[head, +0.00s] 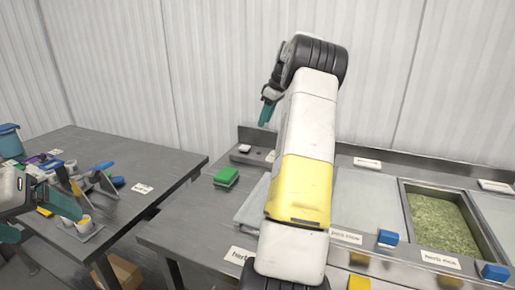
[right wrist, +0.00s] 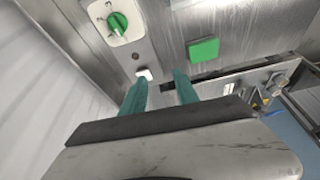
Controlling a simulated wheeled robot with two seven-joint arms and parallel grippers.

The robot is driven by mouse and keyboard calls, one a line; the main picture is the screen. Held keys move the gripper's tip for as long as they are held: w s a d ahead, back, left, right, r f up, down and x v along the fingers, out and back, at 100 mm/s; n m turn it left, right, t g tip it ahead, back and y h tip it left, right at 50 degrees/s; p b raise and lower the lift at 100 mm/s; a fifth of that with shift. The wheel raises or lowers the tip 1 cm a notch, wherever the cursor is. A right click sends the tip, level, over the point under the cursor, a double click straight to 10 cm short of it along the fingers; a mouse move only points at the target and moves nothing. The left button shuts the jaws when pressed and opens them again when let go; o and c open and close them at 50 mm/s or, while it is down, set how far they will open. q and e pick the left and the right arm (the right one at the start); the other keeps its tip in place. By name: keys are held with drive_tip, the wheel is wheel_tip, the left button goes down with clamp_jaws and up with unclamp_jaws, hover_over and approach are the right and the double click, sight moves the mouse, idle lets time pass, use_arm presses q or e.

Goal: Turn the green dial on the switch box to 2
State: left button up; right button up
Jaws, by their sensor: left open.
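The green dial (right wrist: 118,22) sits on the pale face of the switch box (right wrist: 104,8) at the top left of the right wrist view. Its handle is tilted, and the marks around it are too small to read. My right gripper (right wrist: 160,92) is open and empty, its teal fingers apart, with the dial beyond them and to the left, not touched. In the head view my right gripper (head: 267,112) hangs above the counter's back left corner; the dial cannot be made out there. My left gripper (head: 38,220) is open at the left edge, by the side table.
A green block (head: 226,177) lies on the counter (head: 190,225). A small white piece (right wrist: 144,74) lies near my right fingers. A tray of green herb rice (head: 440,222) is at the right. The side table (head: 135,165) holds cups and tools. A ribbed wall stands behind.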

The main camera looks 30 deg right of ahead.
drive_tip(key=s+d+f, duration=0.1)
drive_tip(key=d+f, duration=0.7)
drive_tip(key=d, duration=0.3)
drive_tip(key=shift+n+y, duration=0.3)
drive_tip(key=shift+n, duration=0.1)
drive_tip(key=x, duration=0.8)
clamp_jaws()
